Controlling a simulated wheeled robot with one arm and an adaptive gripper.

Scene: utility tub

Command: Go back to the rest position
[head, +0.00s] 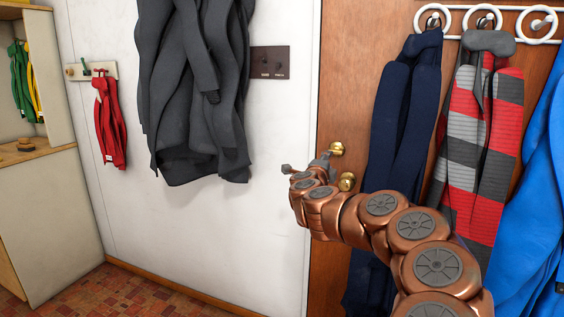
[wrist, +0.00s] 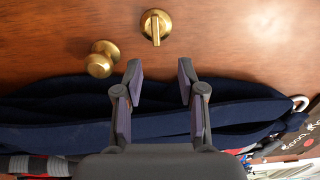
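My gripper (head: 303,167) is at the end of my copper-coloured arm, in front of the left edge of the wooden door. In the wrist view my gripper (wrist: 160,78) has its two fingers apart with nothing between them. The navy garment (wrist: 70,100) lies behind the fingers in that view; I cannot tell how close. A brass round knob (wrist: 103,58) and a brass lock (wrist: 156,27) are on the door beyond the fingertips. Both brass fittings show beside my gripper in the head view, the upper one at the door edge (head: 337,148).
The navy garment (head: 405,110), a red-grey striped scarf (head: 478,130) and a blue garment (head: 540,210) hang on the door (head: 335,70). A grey garment (head: 195,90) and a small red one (head: 110,120) hang on the white wall. A cabinet (head: 45,210) stands at left. The lower-middle wall is clear.

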